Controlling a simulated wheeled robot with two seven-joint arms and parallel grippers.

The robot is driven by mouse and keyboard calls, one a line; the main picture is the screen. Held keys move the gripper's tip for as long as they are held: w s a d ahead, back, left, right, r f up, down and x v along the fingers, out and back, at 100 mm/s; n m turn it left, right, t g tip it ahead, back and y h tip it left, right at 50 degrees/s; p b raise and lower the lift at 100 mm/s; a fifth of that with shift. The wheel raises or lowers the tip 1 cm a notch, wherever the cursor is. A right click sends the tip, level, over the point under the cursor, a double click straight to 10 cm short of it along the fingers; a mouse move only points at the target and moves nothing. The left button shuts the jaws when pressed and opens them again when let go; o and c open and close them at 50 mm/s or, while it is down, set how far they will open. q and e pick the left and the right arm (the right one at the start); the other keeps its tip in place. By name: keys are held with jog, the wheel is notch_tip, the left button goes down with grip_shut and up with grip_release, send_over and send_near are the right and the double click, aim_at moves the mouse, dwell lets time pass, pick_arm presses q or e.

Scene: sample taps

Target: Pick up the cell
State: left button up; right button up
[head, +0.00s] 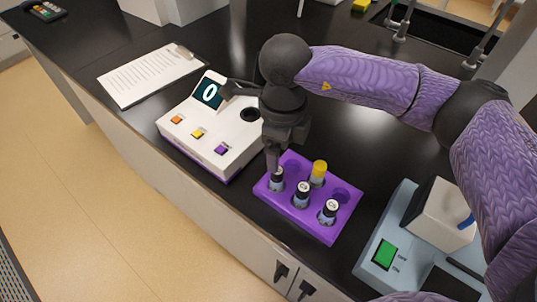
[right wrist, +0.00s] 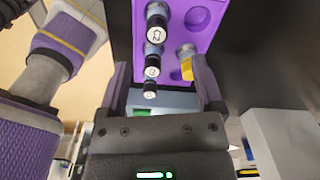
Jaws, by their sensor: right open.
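A purple rack (head: 325,231) stands near the counter's front edge. It holds several upright pieces: three dark vials with white-marked round caps, the left (head: 277,180), middle (head: 302,189) and front right (head: 329,210), and a yellow-topped piece (head: 319,170) at the back. No label tells me which is the cell. The rack (right wrist: 165,30) and yellow-topped piece (right wrist: 187,67) also show in the right wrist view. My right gripper (head: 273,160) is above the rack's left end, close over the left vial. Its fingers (right wrist: 163,90) are apart with nothing held. My left gripper is out of view.
A white meter (head: 215,125) with a display reading 0, coloured buttons and a round dark hole stands left of the rack. A clipboard (head: 150,75) lies behind it. A pale blue device (head: 395,235) with a green screen stands to the right.

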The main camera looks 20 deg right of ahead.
aim_at(276, 177)
jog(key=f, duration=0.3)
jog(key=f+b, duration=0.1)
jog(key=f, duration=0.5)
jog(key=shift+a+f, duration=0.25)
jog(key=shift+f, duration=0.15)
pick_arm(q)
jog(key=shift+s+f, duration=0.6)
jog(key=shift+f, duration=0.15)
pick_arm(e)
jog(key=shift+c, duration=0.9)
grip_shut()
jog(key=shift+r, duration=0.1)
